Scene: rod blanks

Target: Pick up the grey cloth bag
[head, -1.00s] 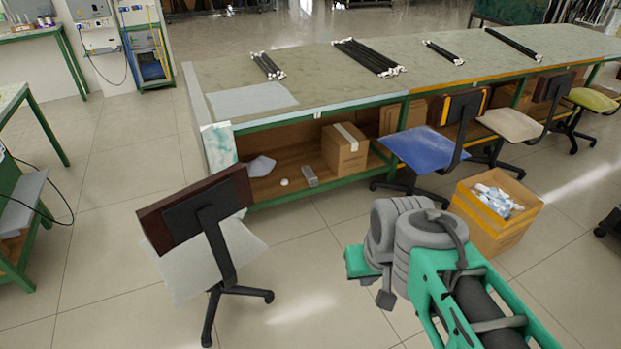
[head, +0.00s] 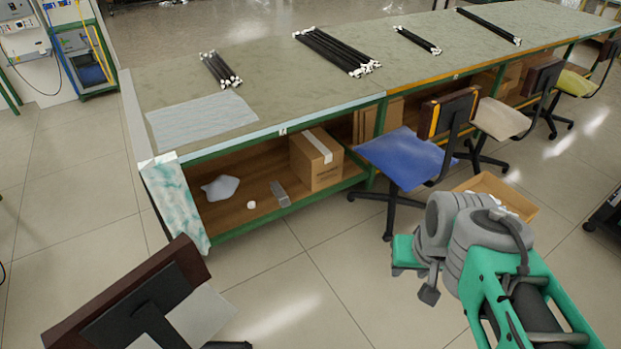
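A pale grey, flattened, crumpled piece (head: 221,187) lies on the wooden lower shelf of the long bench, near its left end. It looks like the grey cloth bag, but it is too small to be sure. My arm, green with grey joints, is folded at the lower right, well apart from that piece. I cannot make out any gripper fingers.
A white roll (head: 251,205), a grey metal block (head: 280,193) and a cardboard box (head: 316,160) share the shelf. A dark-backed chair (head: 130,300) stands at the front left, a blue chair (head: 402,157) at the right. Open floor lies between them.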

